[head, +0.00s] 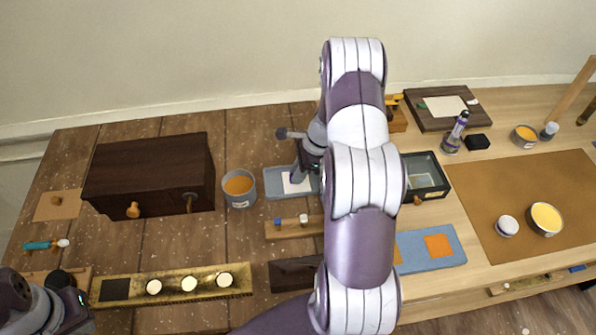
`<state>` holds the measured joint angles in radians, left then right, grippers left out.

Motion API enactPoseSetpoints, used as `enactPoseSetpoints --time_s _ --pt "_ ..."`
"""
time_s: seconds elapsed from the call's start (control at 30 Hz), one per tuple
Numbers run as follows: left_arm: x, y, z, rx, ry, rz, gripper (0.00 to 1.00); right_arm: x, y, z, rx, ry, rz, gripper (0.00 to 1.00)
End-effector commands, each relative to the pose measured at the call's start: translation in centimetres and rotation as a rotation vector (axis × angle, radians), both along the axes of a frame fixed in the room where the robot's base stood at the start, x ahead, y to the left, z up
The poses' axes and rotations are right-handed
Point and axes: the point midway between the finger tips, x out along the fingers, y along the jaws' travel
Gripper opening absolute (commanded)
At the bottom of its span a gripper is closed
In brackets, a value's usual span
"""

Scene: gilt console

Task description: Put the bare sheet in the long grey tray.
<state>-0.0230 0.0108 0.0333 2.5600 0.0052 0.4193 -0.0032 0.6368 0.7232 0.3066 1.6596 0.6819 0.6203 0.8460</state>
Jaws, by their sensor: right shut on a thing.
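A white sheet (296,187) with nothing visible on it shows at the tip of my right gripper (297,174). The gripper is shut on it, and the arm hides part of the area. The long grey tray (274,185) lies directly behind and around the sheet in the picture. I cannot tell whether the sheet touches the tray's floor. The tray's right end is hidden by my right arm. My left gripper (76,301) is low at the left corner, near the table's front, and its opening cannot be made out.
A dark drawer box (150,175) and a grey tin (239,188) stand left of the tray. A gilt strip with candles (170,287) lies in front. Right of my arm are a glass-topped box (424,177), a blue board (430,250) and a brown mat (500,190).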

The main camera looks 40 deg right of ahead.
Motion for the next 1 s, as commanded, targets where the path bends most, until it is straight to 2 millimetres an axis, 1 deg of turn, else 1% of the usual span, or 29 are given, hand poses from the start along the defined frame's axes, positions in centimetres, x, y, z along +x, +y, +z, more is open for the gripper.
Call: enactPoseSetpoints --time_s 0.13,0.23,0.27,0.3,0.33,0.57,0.67,0.77,1.0 --pt "0.0 0.0 0.0 0.000 0.000 0.000 0.00 0.1 0.0 0.1 -0.001 -0.002 0.001 0.00" --pt "0.0 0.0 -0.2 0.000 0.000 0.000 0.00 0.0 0.0 -0.2 -0.001 -0.001 0.001 0.00" --pt "0.0 0.0 -0.2 0.000 0.000 0.000 0.00 0.1 0.0 -0.1 -0.001 -0.001 0.001 0.22" --pt "0.0 0.0 -0.1 0.000 0.000 0.000 0.00 0.1 0.0 -0.1 -0.001 -0.001 0.001 0.35" --pt "0.0 0.0 -0.1 0.000 0.000 0.000 0.00 0.1 0.0 -0.1 -0.001 -0.001 0.001 0.41" --pt "0.0 0.0 -0.1 0.000 0.000 0.000 0.00 0.1 0.0 -0.1 -0.001 -0.001 0.001 0.41" --pt "0.0 0.0 0.1 0.000 0.000 0.000 0.00 0.1 -0.1 0.5 -0.002 -0.003 0.001 0.41" --pt "0.0 0.0 -0.1 0.000 0.000 0.000 0.00 -0.1 -0.7 2.1 -0.004 -0.007 0.001 0.41" --pt "0.0 0.0 -0.4 0.000 0.000 0.000 0.00 -1.4 -2.8 8.0 -0.003 -0.005 0.002 0.41"
